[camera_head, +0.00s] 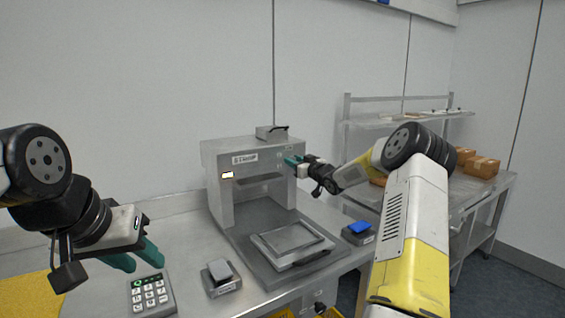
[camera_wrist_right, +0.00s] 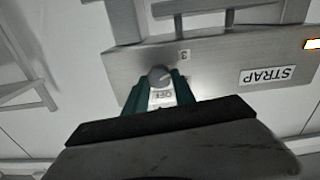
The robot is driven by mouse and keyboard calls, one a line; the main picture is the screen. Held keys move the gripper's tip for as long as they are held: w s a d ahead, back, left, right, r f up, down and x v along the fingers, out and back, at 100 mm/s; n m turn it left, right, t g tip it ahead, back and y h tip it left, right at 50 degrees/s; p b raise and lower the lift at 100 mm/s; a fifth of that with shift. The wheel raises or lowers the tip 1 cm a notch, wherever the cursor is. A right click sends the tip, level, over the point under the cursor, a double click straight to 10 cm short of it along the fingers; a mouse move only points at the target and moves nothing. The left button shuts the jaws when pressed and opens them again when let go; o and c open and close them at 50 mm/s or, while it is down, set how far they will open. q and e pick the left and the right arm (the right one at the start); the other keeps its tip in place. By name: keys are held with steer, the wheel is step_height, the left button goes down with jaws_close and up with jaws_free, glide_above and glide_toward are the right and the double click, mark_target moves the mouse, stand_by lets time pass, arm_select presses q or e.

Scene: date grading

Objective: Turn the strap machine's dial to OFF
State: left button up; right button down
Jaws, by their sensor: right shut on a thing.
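The strap machine (camera_head: 222,160) stands on the steel bench, a grey frame with a STRAP label and a small lit panel. In the right wrist view its front face (camera_wrist_right: 215,62) appears upside down. The round grey dial (camera_wrist_right: 158,75) is there, with an OFF mark beside it and a "3" mark on its other side. My right gripper (camera_wrist_right: 157,92) is shut on the dial, one green finger on each side. In the head view this gripper (camera_head: 292,160) is at the machine's right upright, and the dial is hidden. My left gripper (camera_head: 140,256) hangs empty over the bench at left, its green fingers apart.
A keypad (camera_head: 151,295) and a grey switch box (camera_head: 221,278) sit at the bench front. A blue-topped box (camera_head: 358,232) stands right of the machine's tray (camera_head: 292,242). A steel rack (camera_head: 370,124) with brown boxes (camera_head: 482,166) is at right.

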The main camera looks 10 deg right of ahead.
steer(key=m, duration=1.5)
steer(key=f+m, duration=0.1)
steer(key=m, duration=0.6)
steer(key=shift+w+d+m, duration=0.1)
steer(key=shift+d+m, duration=0.2)
stand_by(0.3)
steer(key=c, duration=1)
jaws_free()
steer(key=shift+r, duration=0.1)
steer(key=shift+c, duration=0.2)
steer(key=v, duration=0.7)
steer(key=shift+s, duration=0.4)
